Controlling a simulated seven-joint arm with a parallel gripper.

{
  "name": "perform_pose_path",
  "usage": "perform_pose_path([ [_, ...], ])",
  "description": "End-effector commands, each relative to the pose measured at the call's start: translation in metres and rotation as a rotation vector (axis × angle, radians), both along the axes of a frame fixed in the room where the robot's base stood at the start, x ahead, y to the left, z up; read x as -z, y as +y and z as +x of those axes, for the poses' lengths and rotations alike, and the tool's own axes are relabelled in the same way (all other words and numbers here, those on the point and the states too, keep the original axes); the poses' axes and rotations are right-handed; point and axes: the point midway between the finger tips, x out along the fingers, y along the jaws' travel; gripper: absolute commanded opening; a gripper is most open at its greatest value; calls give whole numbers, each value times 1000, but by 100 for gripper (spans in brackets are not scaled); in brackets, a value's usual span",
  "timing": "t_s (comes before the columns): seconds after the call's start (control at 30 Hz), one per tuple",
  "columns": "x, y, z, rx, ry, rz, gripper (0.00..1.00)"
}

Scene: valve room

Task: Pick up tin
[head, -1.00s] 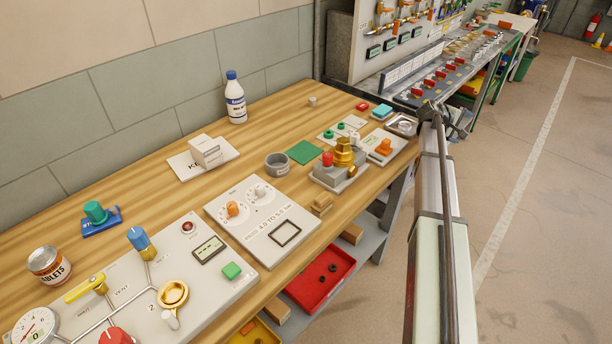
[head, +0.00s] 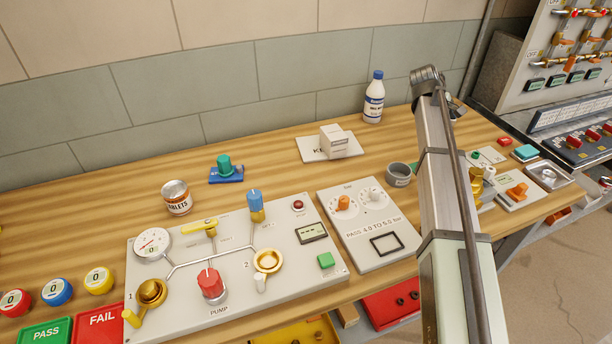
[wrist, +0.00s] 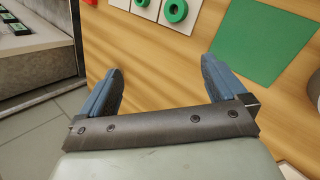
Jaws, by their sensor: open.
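The tin (head: 177,197) is a small silver can with an orange and white label reading "...BLETS". It stands upright on the wooden workbench (head: 60,215), left of centre in the head view, behind the gauge panel. My gripper (wrist: 160,75) is open and empty in the wrist view, its two blue fingers apart above the bench edge. The tin does not show in the wrist view. In the head view my arm stands at the right, well away from the tin, and the gripper's fingers cannot be made out there.
The valve panel (head: 190,300) lies in front of the tin. A teal knob on a blue base (head: 226,172) is right of it. A white box (head: 334,140), a bottle (head: 374,98) and a grey cup (head: 398,174) stand further right. Bare wood lies left of the tin.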

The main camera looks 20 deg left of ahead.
Motion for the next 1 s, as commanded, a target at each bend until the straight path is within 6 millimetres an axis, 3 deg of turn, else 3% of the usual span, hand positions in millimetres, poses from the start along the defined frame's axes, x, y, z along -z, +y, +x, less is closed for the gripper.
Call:
perform_pose_path([
  [0.03,-2,31,-13,-46,29,12,98],
  [0.1,-4,68,-31,-104,76,28,98],
  [0.4,-15,217,-120,-361,259,86,98],
  [0.77,-31,381,-232,-590,383,151,98],
  [1.0,-43,477,-324,-724,459,187,98],
])
